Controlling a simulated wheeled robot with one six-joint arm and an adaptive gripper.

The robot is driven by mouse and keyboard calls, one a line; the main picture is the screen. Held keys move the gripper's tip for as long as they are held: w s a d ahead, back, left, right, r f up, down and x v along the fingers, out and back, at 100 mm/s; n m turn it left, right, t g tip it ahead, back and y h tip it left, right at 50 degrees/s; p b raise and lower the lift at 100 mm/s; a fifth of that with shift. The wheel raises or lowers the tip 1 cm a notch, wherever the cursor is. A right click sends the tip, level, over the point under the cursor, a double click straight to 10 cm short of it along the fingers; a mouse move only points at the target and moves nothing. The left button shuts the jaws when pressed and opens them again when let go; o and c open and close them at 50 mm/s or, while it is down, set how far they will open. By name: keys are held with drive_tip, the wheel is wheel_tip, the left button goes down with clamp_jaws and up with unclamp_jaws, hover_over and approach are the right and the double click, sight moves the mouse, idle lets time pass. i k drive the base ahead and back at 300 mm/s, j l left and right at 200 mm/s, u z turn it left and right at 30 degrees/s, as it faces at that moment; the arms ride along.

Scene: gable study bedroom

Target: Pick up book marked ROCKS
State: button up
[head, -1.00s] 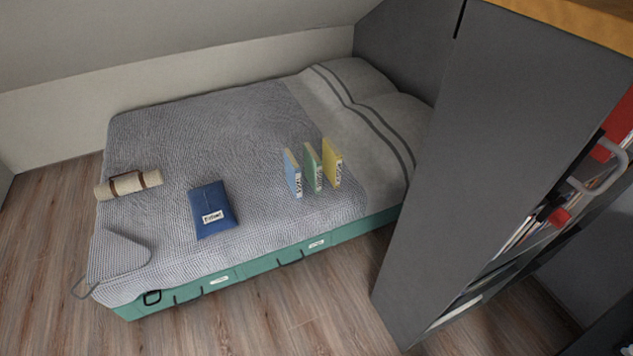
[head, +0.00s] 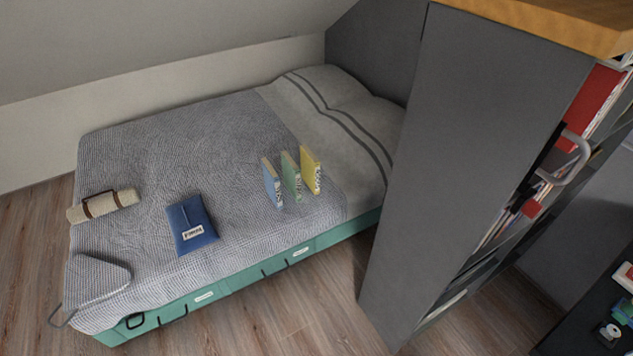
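Three thin books stand upright side by side on the bed, near its front edge: a blue book (head: 271,182), a green book (head: 291,176) and a yellow book (head: 311,170). Each has dark lettering on a pale spine label. The lettering is too small to read with certainty, so I cannot tell which one is marked ROCKS. My gripper is not in view.
The bed (head: 225,130) has a grey cover and green drawers (head: 240,275). A blue pouch (head: 191,224), a rolled cream mat (head: 104,205) and a striped wedge (head: 98,277) lie on it. A tall grey shelf unit (head: 460,150) stands right. Wooden floor (head: 285,325) is clear in front.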

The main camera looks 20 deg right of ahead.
sight(310, 164)
drive_tip(key=i+j+z, duration=0.35)
drive_tip(key=i+j, duration=0.4)
drive_tip(key=i, duration=0.25)
drive_tip(key=i+j+z, duration=0.3)
drive_tip(key=i+j, duration=0.55)
drive_tip(key=j, duration=0.15)
